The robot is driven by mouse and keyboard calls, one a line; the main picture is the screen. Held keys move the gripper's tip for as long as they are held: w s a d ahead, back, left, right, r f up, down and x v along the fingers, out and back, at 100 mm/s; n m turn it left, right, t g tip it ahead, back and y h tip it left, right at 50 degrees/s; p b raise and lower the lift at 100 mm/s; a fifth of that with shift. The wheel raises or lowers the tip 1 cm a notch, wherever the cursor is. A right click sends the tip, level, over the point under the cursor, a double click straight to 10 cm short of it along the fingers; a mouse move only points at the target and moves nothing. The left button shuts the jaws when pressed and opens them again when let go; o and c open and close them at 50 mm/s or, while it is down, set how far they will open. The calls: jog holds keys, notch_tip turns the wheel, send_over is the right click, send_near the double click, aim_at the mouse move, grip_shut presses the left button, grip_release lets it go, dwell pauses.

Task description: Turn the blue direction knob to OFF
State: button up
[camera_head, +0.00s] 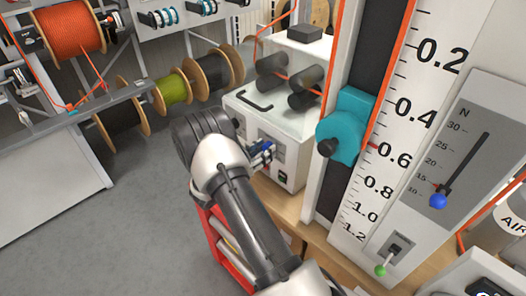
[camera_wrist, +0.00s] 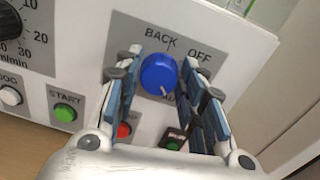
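The blue direction knob (camera_wrist: 158,72) is on a grey panel on the front of a white machine. A white mark on its lower edge points down and slightly right, toward a partly hidden label starting "AU". "BACK" is printed above the knob and "OFF" (camera_wrist: 200,53) to its upper right. My gripper (camera_wrist: 161,88) is open, one finger on each side of the knob; whether a pad touches it I cannot tell.
A green START button (camera_wrist: 65,112), a red button (camera_wrist: 124,130) and a green-lit switch (camera_wrist: 173,143) sit close by my fingers. A black dial (camera_wrist: 10,22) is at the upper left. The white machine (camera_head: 290,125) carries dark rollers on top. Open grey floor lies to the left.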

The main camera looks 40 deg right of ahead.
jog(key=c, duration=0.6)
jog(key=n+p, duration=0.1)
jog(key=n, duration=0.2)
jog(key=shift+r, duration=0.1)
jog(key=n+p, duration=0.1)
jog(key=n, duration=0.3)
jog(key=shift+w+p, duration=0.1)
jog(key=shift+p, duration=0.2)
jog(key=n+p, duration=0.1)
jog(key=n, duration=0.4)
jog(key=shift+w+n+g, duration=0.1)
jog(key=shift+n+g, duration=0.2)
jog(key=n, duration=0.3)
jog(key=n+p, duration=0.1)
jog(key=shift+f+n, duration=0.25)
jog(key=shift+n, duration=0.05)
